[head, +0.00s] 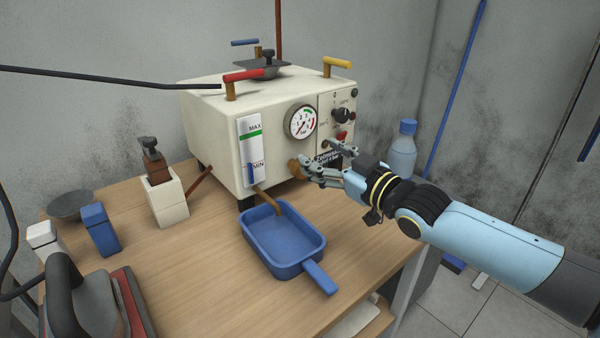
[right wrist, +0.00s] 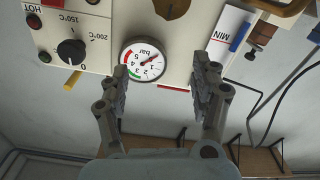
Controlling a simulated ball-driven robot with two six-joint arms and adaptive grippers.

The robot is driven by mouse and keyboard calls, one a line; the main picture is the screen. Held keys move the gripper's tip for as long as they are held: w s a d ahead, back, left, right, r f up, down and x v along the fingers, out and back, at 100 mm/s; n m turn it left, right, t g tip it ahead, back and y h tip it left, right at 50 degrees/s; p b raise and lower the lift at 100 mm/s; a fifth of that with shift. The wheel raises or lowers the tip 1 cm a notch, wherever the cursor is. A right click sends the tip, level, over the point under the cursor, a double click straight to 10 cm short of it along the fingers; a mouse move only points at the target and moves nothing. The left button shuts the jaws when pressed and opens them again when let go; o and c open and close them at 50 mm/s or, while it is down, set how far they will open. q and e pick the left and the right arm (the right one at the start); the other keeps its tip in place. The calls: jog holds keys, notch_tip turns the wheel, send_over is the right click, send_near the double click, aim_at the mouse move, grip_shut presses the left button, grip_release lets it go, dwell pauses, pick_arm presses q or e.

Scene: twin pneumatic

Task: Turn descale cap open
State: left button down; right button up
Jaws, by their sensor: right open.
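A brass-brown cap (head: 294,168), which I take to be the descale cap, sits low on the front of the cream boiler (head: 214,135), below the round gauge (head: 300,121). In the right wrist view the cap (right wrist: 172,8) is cut off by the top edge. My right gripper (head: 318,157) is open and empty, just right of the cap in the head view. In the right wrist view its two fingers (right wrist: 160,78) stand apart with the gauge between and behind them, and the cap lies beyond the fingertips. My left gripper is not in view.
A blue tray (head: 248,228) with a handle stands on the wooden table below a brass spout (head: 268,201). A control panel with a black knob (head: 341,115) is right of the gauge. A bottle (head: 403,153) stands right of the boiler. An iron (head: 90,300) is front left.

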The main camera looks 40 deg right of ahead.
aim_at(297, 167)
notch_tip(297, 167, down, 7)
jog(key=shift+b, duration=1.1)
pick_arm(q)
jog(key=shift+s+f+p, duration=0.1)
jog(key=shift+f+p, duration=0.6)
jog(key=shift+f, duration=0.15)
pick_arm(e)
jog(key=shift+w+a+r, duration=0.1)
jog(key=shift+w+r, duration=0.05)
jog(key=shift+w, duration=1.1)
jog(key=shift+w+a+r, duration=0.1)
jog(key=shift+w+r, duration=0.1)
jog(key=shift+w, duration=1.1)
jog(key=shift+w+a+r, duration=0.1)
jog(key=shift+w+r, duration=0.05)
jog(key=shift+w, duration=1.1)
jog(key=c, duration=1.2)
